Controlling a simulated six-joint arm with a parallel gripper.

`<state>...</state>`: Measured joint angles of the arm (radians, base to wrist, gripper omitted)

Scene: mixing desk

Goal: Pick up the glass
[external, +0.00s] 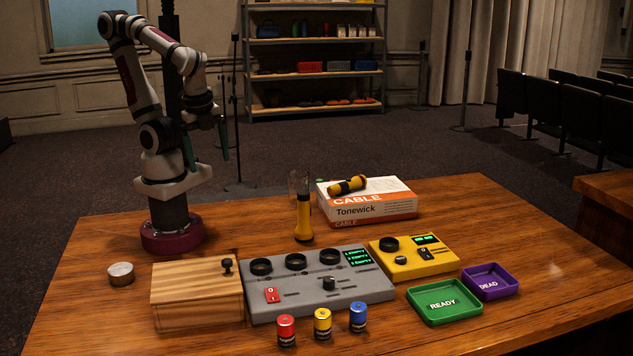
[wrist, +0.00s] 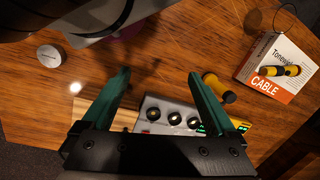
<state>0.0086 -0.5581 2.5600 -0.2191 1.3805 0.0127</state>
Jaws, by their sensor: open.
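A clear drinking glass (external: 296,181) shows faintly on the wooden desk, just behind the upright yellow and black flashlight (external: 304,213), which partly hides it.
A cable box (external: 367,206) with a second flashlight (external: 347,185) on it stands right of the glass. In front are a grey mixer panel (external: 318,302), a yellow tester (external: 415,267), a wooden box (external: 196,300), several batteries, and green (external: 444,318) and purple (external: 489,294) trays. A round tin (external: 121,274) sits far left.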

